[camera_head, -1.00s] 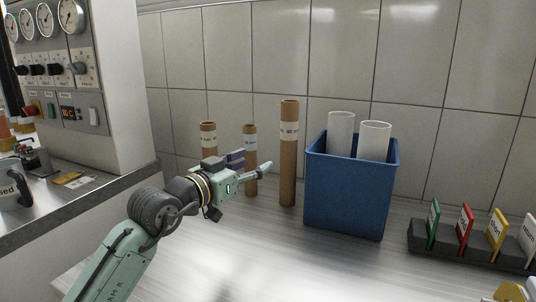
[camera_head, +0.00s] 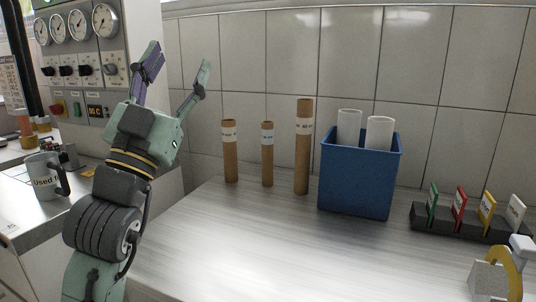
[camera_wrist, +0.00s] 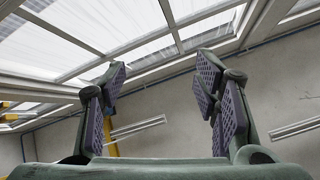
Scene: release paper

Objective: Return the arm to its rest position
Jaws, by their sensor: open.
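My gripper (camera_head: 175,82) is raised at the left in the head view, its fingers pointing up and spread apart with nothing between them. It is in front of the gauge panel and the tiled wall, left of the cardboard tubes. In the wrist view my gripper (camera_wrist: 160,95) shows both purple-padded fingers wide apart, facing the ceiling windows and upper wall. My arm rises from the bottom left, bent upward and clear of the table.
Cardboard tubes (camera_head: 302,150) of several heights stand on the table. A blue bin (camera_head: 357,178) holds two white rolls (camera_head: 379,133). A rack (camera_head: 464,223) with coloured cards is at right, a tape dispenser (camera_head: 497,278) at bottom right. A "Used" mug (camera_head: 47,176) stands at left.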

